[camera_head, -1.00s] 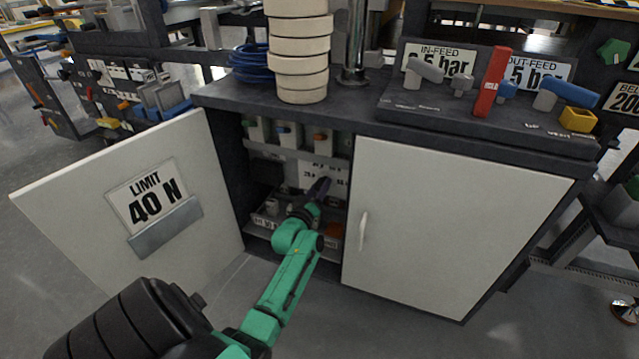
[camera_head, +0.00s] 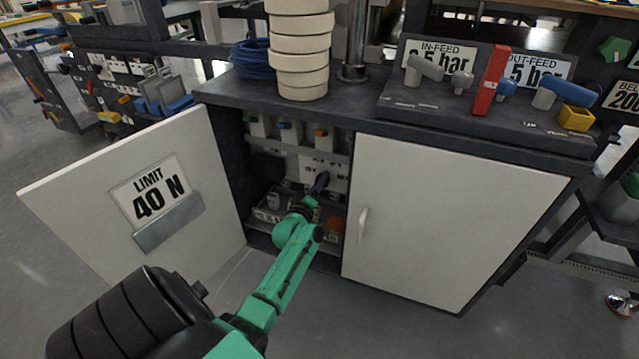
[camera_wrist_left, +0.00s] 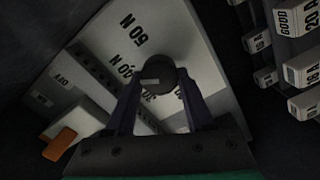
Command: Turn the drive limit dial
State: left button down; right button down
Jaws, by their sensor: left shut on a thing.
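The drive limit dial (camera_wrist_left: 160,74) is a dark round knob on a white panel (camera_wrist_left: 205,62) in the left wrist view. The panel carries "50 N" and other partly hidden N labels around the dial. A small pale mark shows on the knob; where it points I cannot tell. My left gripper (camera_wrist_left: 158,84) is shut on the dial, one finger on each side. In the head view my left gripper (camera_head: 319,184) reaches into the open cabinet, in front of the white panel (camera_head: 313,170). The dial is hard to make out there. My right gripper is not in view.
The open left door (camera_head: 100,225) bears a "LIMIT 40 N" card (camera_head: 152,192). The right door (camera_head: 450,215) is closed. Breakers (camera_wrist_left: 295,70) line the right of the wrist view; an orange block (camera_wrist_left: 59,144) is at lower left. A shelf (camera_head: 268,215) lies below the gripper.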

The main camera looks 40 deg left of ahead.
pick_arm(q)
jog(key=shift+f, duration=0.1)
jog(key=shift+c, duration=1.3)
grip_release()
jog(key=shift+s, duration=0.1)
jog(key=p+v, duration=0.3)
jog(key=v, duration=1.1)
jog(key=shift+s+d, duration=0.2)
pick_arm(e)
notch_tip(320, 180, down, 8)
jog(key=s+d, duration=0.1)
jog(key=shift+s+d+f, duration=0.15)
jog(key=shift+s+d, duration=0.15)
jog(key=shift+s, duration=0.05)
